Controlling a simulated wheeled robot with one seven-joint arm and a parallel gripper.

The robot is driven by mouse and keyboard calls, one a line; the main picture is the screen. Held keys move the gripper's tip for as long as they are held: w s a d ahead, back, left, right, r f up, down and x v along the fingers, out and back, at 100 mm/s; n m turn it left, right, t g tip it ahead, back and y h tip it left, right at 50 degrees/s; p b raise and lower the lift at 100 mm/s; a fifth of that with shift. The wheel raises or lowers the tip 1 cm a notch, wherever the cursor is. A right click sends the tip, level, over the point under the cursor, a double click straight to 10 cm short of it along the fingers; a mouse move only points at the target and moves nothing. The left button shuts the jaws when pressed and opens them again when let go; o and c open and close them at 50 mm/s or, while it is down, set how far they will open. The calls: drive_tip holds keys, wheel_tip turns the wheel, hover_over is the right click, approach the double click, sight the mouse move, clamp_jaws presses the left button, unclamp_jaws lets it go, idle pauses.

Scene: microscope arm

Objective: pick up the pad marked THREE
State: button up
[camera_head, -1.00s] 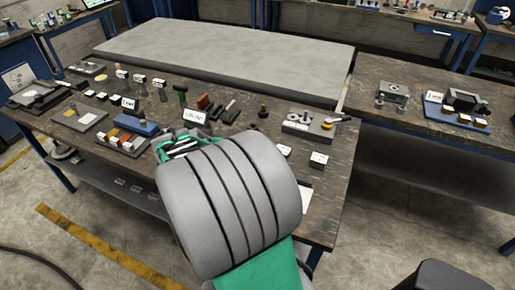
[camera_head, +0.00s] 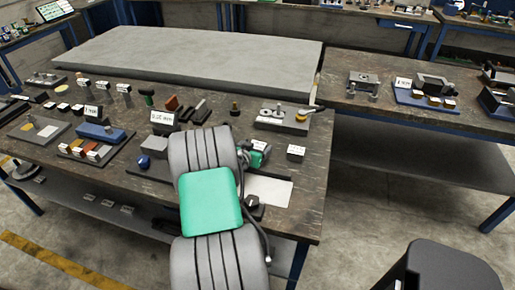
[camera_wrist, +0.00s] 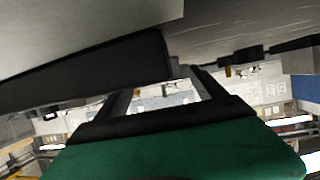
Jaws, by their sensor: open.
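No marking reading THREE is legible in either view, so I cannot tell which piece is the pad. Small orange, red and pale blocks (camera_head: 80,150) sit on a dark tray at the left of the dark workbench (camera_head: 140,178). A small dark block with a pale label (camera_head: 296,152) stands to the right of my arm. My gripper shows in the wrist view (camera_wrist: 168,92) as dark fingers spread apart beyond a green body, with nothing seen between them. In the head view its fingertips cannot be made out; my arm hides the middle of the bench.
A blue block (camera_head: 100,132), a labelled dark stand (camera_head: 163,118) and a grey fixture (camera_head: 280,118) stand on the bench. A white sheet (camera_head: 268,190) lies near the front right. A second bench (camera_head: 400,125) adjoins at right.

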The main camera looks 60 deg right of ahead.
drive_tip(key=shift+c, duration=0.3)
clamp_jaws()
idle(0.5)
drive_tip(key=shift+r, duration=0.15)
